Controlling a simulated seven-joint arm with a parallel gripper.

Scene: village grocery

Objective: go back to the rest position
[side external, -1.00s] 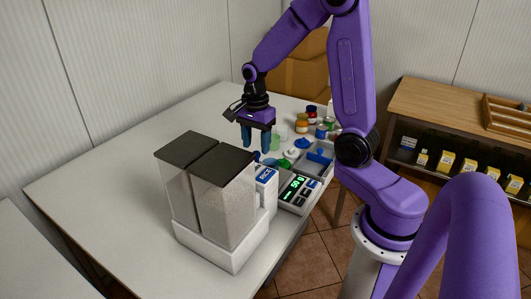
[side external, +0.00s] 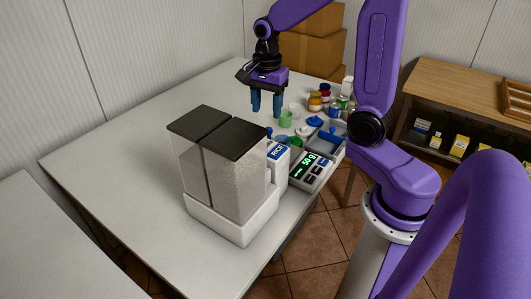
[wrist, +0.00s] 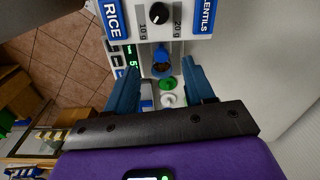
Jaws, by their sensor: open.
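My gripper (side external: 266,110) is open and empty. It hangs with its fingers pointing down above the table (side external: 150,120), behind the dispenser and just left of a pale green cup (side external: 286,119). In the wrist view my two blue fingers (wrist: 161,82) are spread apart with nothing gripped between them. Beyond them show a blue item (wrist: 162,63), a green round piece (wrist: 167,83) and a white ring-shaped piece (wrist: 168,100).
A two-bin dispenser (side external: 230,205) labelled RICE and LENTILS stands near the table's front. A scale (side external: 308,172) reading 50 g and a grey tray (side external: 330,150) sit beside it. Several jars (side external: 315,101) stand behind. The table's left side is clear.

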